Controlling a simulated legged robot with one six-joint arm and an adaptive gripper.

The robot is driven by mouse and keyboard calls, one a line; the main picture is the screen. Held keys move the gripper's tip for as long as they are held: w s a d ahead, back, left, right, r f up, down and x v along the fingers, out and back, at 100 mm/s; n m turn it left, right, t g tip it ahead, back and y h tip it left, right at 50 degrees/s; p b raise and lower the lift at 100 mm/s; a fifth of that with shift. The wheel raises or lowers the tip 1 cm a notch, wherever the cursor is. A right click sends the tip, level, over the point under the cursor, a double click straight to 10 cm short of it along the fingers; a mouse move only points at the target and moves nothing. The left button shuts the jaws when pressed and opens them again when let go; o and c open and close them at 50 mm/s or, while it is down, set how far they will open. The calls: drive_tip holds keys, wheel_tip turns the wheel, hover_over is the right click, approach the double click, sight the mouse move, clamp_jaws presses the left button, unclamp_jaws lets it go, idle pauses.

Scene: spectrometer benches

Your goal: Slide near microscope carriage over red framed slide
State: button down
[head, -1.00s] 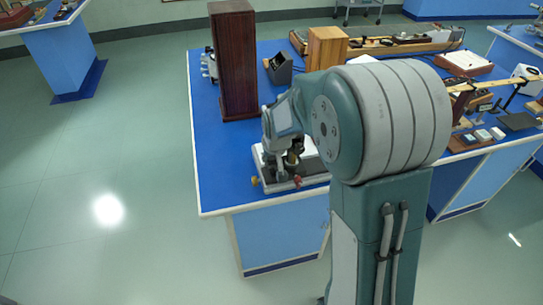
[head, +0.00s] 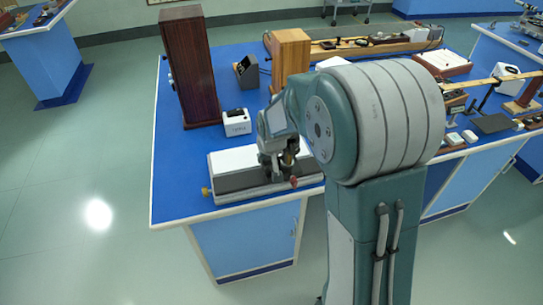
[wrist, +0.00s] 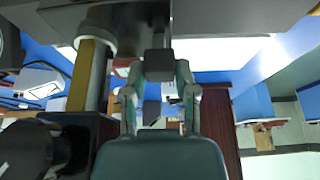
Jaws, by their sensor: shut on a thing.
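The near microscope carriage, with a brass tube (head: 289,158) and a small red knob (head: 294,182), sits on a long pale grey rail base (head: 235,178) at the bench's front edge. My gripper (head: 272,165) is at this carriage, to the right of the base's brass end knob (head: 205,191). In the wrist view both fingers of my gripper (wrist: 157,90) close around a dark grey block (wrist: 158,64), beside the brass tube (wrist: 80,75). I cannot make out the red framed slide for certain; my arm hides the right part of the base.
A tall dark wooden box (head: 190,70), a small white device (head: 236,123), a black angled holder (head: 246,72) and a lighter wooden block (head: 291,58) stand behind the base. Open blue bench top (head: 175,165) lies left of it. Another bench with instruments is at right.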

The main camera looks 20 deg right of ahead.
drive_tip(key=shift+a, duration=0.35)
drive_tip(key=c, duration=0.7)
unclamp_jaws()
drive_tip(key=shift+a, duration=0.1)
drive_tip(key=shift+d, duration=0.6)
drive_tip(key=shift+a, duration=0.25)
drive_tip(key=shift+s+a+r, duration=0.1)
drive_tip(key=shift+r, duration=0.25)
drive_tip(key=v, duration=1.1)
drive_tip(key=shift+s+d, duration=0.1)
drive_tip(key=shift+d, duration=0.1)
